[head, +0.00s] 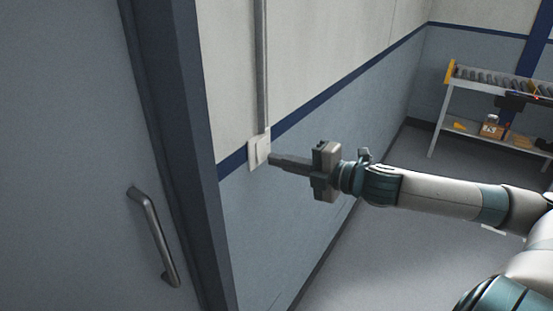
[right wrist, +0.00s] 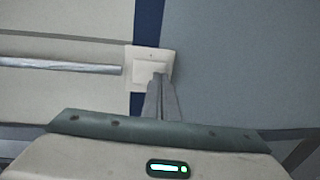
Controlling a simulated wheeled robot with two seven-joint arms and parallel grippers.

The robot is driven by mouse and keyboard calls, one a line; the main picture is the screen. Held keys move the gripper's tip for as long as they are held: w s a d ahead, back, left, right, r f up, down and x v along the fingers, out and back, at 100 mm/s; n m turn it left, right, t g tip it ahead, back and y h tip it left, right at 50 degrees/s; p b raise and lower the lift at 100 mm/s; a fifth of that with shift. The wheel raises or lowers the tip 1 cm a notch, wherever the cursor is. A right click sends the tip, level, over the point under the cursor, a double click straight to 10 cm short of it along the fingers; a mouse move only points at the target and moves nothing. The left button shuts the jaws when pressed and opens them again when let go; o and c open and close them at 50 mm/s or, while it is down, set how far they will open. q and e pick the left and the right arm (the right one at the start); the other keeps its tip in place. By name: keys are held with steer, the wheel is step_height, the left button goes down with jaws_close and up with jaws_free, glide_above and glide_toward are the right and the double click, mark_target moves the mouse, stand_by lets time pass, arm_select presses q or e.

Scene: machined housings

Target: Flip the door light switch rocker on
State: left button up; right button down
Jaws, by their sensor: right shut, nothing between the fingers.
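The light switch (head: 258,151) is a white square plate with a rocker, on the wall just right of the door frame, at the blue stripe. A grey conduit runs up from it. In the right wrist view the switch plate (right wrist: 165,58) is ahead of my fingers, which cover part of its lower edge. My right gripper (head: 271,159) is shut and empty, its tips pointing at the switch, very close to the rocker's right side. I cannot tell whether the tips touch it. The rocker's tilt is too small to read. My left gripper is not in view.
A grey door with a metal handle (head: 155,236) and a dark blue frame (head: 190,150) stands at left. A roller rack (head: 495,100) with boxes on its lower shelf is at back right. The floor along the wall is clear.

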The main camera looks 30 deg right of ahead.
steer(key=shift+w+a, duration=0.2)
steer(key=shift+w, duration=0.25)
stand_by(0.4)
steer(key=shift+w+a+b, duration=0.1)
steer(key=shift+w+b, duration=0.15)
steer(key=shift+b, duration=0.15)
steer(key=shift+f, duration=0.1)
steer(key=shift+s+f, duration=0.1)
steer(key=shift+s, duration=0.05)
